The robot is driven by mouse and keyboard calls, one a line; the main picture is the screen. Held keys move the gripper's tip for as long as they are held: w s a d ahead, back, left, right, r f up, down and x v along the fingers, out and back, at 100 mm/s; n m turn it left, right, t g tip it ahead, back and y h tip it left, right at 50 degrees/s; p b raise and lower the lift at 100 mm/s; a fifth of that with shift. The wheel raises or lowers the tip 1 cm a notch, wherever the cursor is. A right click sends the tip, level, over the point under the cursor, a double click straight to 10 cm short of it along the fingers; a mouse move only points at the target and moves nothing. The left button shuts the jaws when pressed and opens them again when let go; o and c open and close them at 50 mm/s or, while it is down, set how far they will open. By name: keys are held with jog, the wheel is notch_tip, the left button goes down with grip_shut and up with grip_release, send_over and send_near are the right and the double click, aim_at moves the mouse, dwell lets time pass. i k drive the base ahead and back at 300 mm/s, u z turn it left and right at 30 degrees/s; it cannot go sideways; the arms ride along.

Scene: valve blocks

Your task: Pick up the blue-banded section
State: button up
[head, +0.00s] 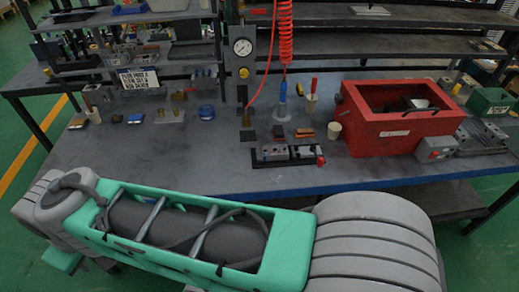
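A small valve block assembly (275,153) of grey sections sits on a dark rail near the front middle of the table, with a red knob (320,161) at its right end. A small block with a bluish face (136,118) lies at the left of the table. A small dark, bluish block (279,132) stands just behind the assembly. I cannot tell for sure which piece carries the blue band; the details are too small. My green and grey arm lies across the foreground, and my gripper is not in view.
A red open-topped box (394,132) stands at the right of the table (225,170). A blue roll (207,113), a pressure gauge (242,47) on a post and a coiled red hose (285,35) are behind. The front left of the table is clear.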

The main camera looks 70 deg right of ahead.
aim_at(280, 151)
jog(key=z, duration=0.55)
jog(key=i, duration=0.85)
jog(key=z, duration=0.8)
